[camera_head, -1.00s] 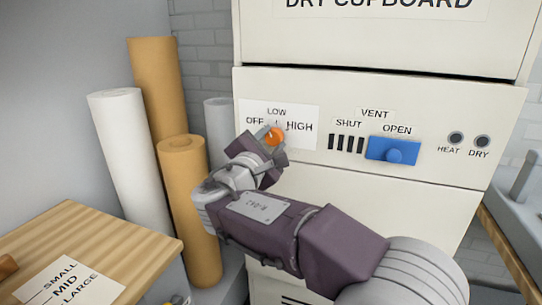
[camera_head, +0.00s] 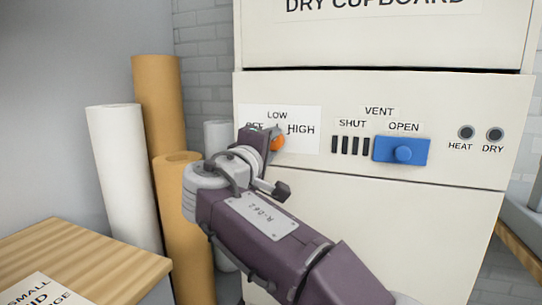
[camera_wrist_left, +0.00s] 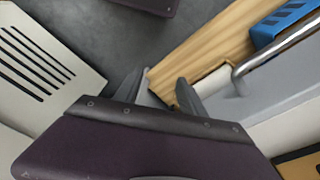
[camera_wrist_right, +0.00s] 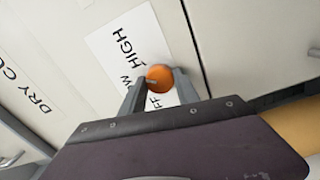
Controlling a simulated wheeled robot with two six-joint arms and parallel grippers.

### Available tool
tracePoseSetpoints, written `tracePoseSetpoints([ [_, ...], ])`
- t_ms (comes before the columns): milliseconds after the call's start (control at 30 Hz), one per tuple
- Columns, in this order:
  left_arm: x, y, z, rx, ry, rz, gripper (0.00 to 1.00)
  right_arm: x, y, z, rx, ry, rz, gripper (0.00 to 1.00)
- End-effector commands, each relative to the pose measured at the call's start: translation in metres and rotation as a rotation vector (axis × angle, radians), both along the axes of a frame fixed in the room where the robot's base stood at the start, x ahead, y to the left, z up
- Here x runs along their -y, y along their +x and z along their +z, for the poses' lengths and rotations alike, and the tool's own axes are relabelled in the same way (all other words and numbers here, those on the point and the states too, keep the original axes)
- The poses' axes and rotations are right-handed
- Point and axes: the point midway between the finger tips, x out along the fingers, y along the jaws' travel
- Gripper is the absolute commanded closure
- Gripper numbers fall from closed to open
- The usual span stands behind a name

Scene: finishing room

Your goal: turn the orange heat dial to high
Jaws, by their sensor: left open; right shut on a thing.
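The orange heat dial (camera_head: 278,143) sits on the cupboard's front panel, on a white label (camera_head: 308,117) reading LOW and HIGH, with OFF partly hidden. My right gripper (camera_head: 264,143) is at the panel, shut on the dial and covering its left side. In the right wrist view the dial (camera_wrist_right: 160,76) sits between the two fingertips (camera_wrist_right: 156,84), with a small grey mark on its face. I cannot tell which setting it points to. My left gripper (camera_wrist_left: 164,86) is open and empty, away from the panel, seen only in the left wrist view.
A blue vent slider (camera_head: 402,150) is at OPEN, right of the dial. Dark HEAT (camera_head: 466,132) and DRY (camera_head: 495,134) lamps are farther right. Tall white (camera_head: 125,180) and tan rolls (camera_head: 157,100) stand to the left, behind a wooden worktop (camera_head: 95,258).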

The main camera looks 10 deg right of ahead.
Motion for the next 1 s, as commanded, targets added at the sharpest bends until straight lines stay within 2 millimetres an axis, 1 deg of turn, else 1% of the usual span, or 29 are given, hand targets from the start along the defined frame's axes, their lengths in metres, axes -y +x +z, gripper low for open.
tracePoseSetpoints([
  [33, 0.000, 0.000, -0.008, 0.000, 0.000, 0.000, 0.53, 0.000, 0.000, -0.005, 0.021, 0.035, 0.001, 1.00],
  [100, 0.000, 0.000, -0.012, 0.000, 0.000, 0.000, 0.53, 0.000, 0.000, -0.005, 0.057, 0.087, 0.000, 1.00],
  [500, 0.000, 0.000, -0.028, 0.000, 0.000, 0.000, 0.53, -0.001, 0.001, -0.003, 0.215, 0.322, -0.002, 1.00],
  [733, 0.000, 0.000, -0.032, 0.000, 0.000, 0.000, 0.53, 0.000, 0.000, -0.002, 0.262, 0.393, -0.001, 1.00],
  [1000, 0.000, 0.000, -0.034, 0.000, 0.000, 0.000, 0.53, -0.001, 0.001, -0.001, 0.281, 0.420, -0.001, 1.00],
])
